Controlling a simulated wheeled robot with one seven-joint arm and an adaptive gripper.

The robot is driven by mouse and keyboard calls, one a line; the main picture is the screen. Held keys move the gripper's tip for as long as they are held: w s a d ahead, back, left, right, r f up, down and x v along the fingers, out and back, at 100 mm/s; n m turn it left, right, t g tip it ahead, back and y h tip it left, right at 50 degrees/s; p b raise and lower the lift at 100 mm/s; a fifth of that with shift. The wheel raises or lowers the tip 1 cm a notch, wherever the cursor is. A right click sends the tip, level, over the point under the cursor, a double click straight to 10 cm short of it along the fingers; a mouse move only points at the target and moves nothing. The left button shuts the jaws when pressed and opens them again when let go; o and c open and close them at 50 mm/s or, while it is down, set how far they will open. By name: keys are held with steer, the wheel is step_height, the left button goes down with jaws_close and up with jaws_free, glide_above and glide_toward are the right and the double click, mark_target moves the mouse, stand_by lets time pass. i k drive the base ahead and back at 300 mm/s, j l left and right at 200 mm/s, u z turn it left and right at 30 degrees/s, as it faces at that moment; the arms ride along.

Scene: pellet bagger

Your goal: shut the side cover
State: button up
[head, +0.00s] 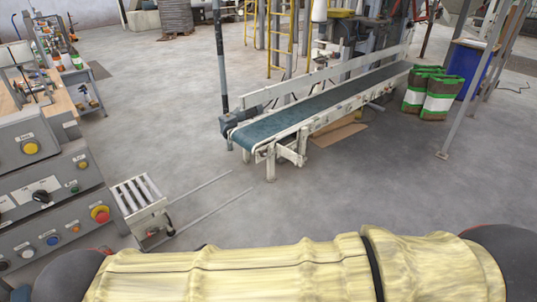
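I cannot pick out the side cover in the head view. My gripper does not show either, so I cannot see where it is relative to the cover. A large pale yellow, creased form with a dark band crosses the bottom of the view, very close to the camera. It looks like my own sleeved arm, and it hides what lies below it.
A grey control panel (62,197) with buttons and a red stop knob (100,214) stands at left. A small roller stand (141,200) is beside it. A blue belt conveyor (330,100) runs to the back right, near green-and-brown bags (438,98). The middle floor is clear.

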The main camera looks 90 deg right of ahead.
mark_target(293, 157)
steer(key=z, duration=3.15)
steer(key=i+l, duration=0.2)
steer(key=i, duration=0.3)
steer(key=i+l, duration=0.2)
steer(key=i, duration=0.3)
steer(key=i+z, duration=0.1)
steer(key=i, duration=0.55)
steer(key=i+j, duration=0.2)
steer(key=i, duration=0.5)
steer(key=i+j+z, duration=0.1)
steer(key=i+j, duration=0.25)
steer(key=j, duration=0.1)
